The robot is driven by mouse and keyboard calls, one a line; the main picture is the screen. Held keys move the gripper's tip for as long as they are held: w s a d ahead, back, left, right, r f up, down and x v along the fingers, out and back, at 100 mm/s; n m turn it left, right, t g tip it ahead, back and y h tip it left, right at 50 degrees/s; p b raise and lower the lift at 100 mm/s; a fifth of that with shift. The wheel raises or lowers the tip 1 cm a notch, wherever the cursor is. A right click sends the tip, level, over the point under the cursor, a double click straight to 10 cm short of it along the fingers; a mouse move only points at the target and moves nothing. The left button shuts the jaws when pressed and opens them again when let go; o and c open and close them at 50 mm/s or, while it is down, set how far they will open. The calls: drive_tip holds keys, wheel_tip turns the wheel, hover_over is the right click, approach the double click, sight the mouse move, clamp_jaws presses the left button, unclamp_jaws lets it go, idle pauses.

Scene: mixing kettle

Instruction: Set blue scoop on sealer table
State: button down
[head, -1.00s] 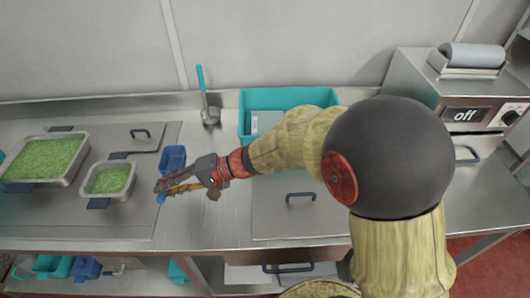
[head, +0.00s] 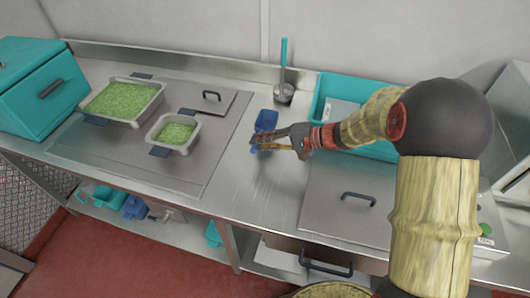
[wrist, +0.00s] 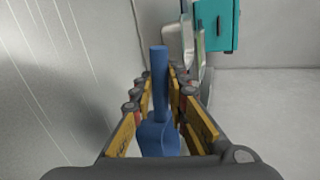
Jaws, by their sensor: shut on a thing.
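The blue scoop (head: 266,119) is in my gripper (head: 266,146), over the steel counter (head: 235,190) between the green-filled trays and the teal bin. In the wrist view the scoop (wrist: 158,130) sits between my fingers (wrist: 160,105), its straight handle pointing up the picture. The fingers are shut on it and partly hide it. I cannot tell whether the scoop touches the counter. No table marked as a sealer table can be made out.
Two trays of green bits (head: 122,102) (head: 176,134) sit left. A teal bin (head: 318,105) and an upright teal-handled tool (head: 284,70) stand behind. A lidded panel (head: 345,205) lies right, and a large teal box (head: 40,85) far left. The counter's front strip is clear.

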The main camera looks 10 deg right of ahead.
drive_tip(key=shift+w+d+f, duration=0.4)
drive_tip(key=shift+d+f, duration=0.1)
drive_tip(key=shift+f, duration=0.25)
wheel_tip(320, 180, down, 4)
drive_tip(key=shift+w+d+r+b, duration=0.15)
drive_tip(key=shift+b, duration=0.9)
drive_tip(key=shift+r, duration=0.1)
drive_tip(key=c, duration=1.8)
unclamp_jaws()
drive_tip(key=shift+o, duration=0.3)
